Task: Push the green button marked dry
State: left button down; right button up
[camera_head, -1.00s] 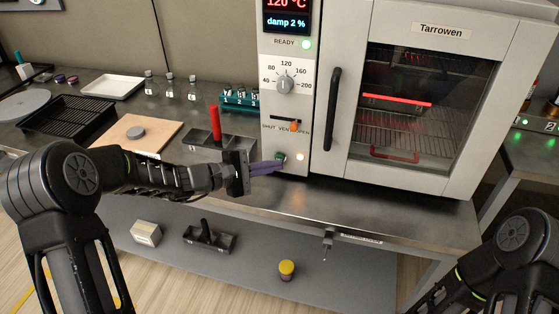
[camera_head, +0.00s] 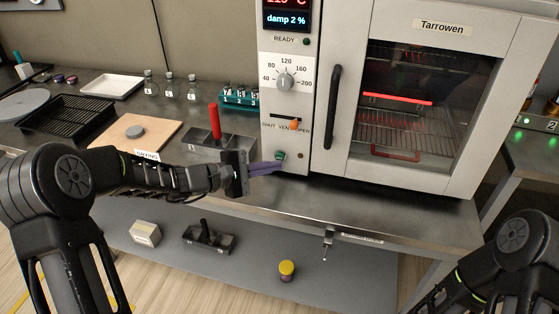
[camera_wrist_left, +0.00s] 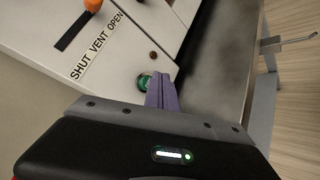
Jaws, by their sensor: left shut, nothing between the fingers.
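The green button (camera_head: 280,155) is low on the oven's control panel, below the vent slider. In the left wrist view the button (camera_wrist_left: 144,82) shows just left of the purple fingertips. My left gripper (camera_head: 281,167) is shut and empty, its purple fingers pointing at the panel just under the button. In the left wrist view the fingers (camera_wrist_left: 161,84) overlap or sit right beside the button's edge; I cannot tell whether they touch it. No marking is legible on the button. My right gripper is out of view; only part of that arm shows at lower right.
The oven (camera_head: 440,100) has a black door handle (camera_head: 332,108), a dial (camera_head: 286,82) and an orange vent slider (camera_head: 295,124) near OPEN. A dark lamp (camera_head: 300,156) is right of the button. A red-handled tray (camera_head: 216,140) stands left of the panel.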

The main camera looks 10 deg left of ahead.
pick_arm(q)
jog(key=shift+s, duration=0.15)
jog(key=shift+s+a+b, duration=0.2)
jog(key=shift+s+b, duration=0.8)
jog(key=shift+s, duration=1.95)
